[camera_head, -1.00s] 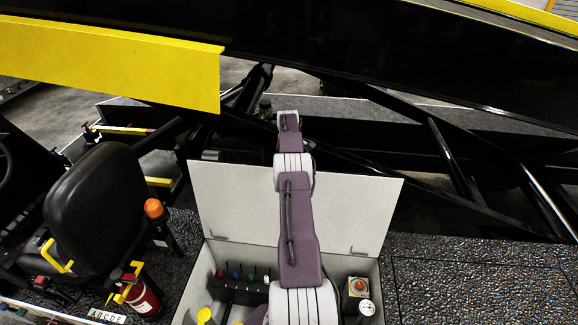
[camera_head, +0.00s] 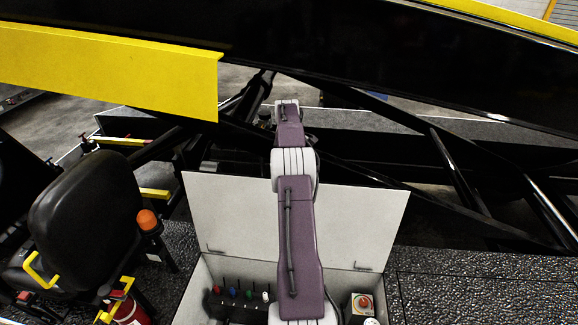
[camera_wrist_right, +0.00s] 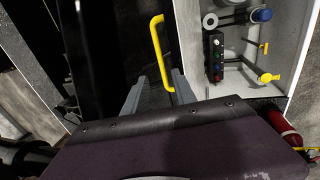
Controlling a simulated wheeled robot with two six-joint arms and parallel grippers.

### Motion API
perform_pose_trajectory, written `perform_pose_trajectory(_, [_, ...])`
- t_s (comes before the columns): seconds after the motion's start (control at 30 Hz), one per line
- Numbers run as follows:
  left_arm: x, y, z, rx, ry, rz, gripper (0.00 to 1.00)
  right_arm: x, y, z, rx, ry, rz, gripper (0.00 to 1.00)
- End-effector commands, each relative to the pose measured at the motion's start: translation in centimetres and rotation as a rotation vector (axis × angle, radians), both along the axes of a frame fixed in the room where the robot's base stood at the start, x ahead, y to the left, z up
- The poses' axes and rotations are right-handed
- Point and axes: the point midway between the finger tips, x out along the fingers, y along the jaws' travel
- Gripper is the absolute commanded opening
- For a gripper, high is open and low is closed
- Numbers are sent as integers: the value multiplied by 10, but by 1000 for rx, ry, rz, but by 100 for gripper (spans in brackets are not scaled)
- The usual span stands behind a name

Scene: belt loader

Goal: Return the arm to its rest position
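My right arm, purple and grey, reaches up the middle of the head view over an open white box (camera_head: 200,292). The arm's far end is at the top of the reach, and its gripper is hidden there. In the right wrist view my right gripper (camera_wrist_right: 156,92) shows two grey fingers apart with nothing held between them. A yellow handle (camera_wrist_right: 158,50) stands beyond and between the fingertips; I cannot tell whether they touch it. My left gripper is not in view.
The box's raised lid (camera_head: 235,210) stands behind the arm. Inside are coloured levers (camera_head: 232,293) and a red button (camera_head: 364,302). A black seat (camera_head: 88,212), orange beacon (camera_head: 147,220) and red extinguisher (camera_head: 130,313) are at left. The dark belt frame and yellow panel (camera_head: 110,72) hang above.

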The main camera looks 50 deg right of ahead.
Motion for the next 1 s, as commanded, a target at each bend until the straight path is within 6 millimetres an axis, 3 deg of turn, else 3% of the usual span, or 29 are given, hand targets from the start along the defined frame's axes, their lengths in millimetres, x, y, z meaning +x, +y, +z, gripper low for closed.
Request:
perform_pose_trajectory(0.23, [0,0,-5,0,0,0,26,-2,3,26,-12,-9,0,33])
perform_pose_trajectory(0.83, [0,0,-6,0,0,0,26,-1,4,27,-15,-10,3,33])
perform_pose_trajectory(0.93, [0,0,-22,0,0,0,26,19,20,17,-24,-20,49,33])
perform_pose_trajectory(1.0, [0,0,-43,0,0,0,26,49,46,24,-58,-55,120,33])
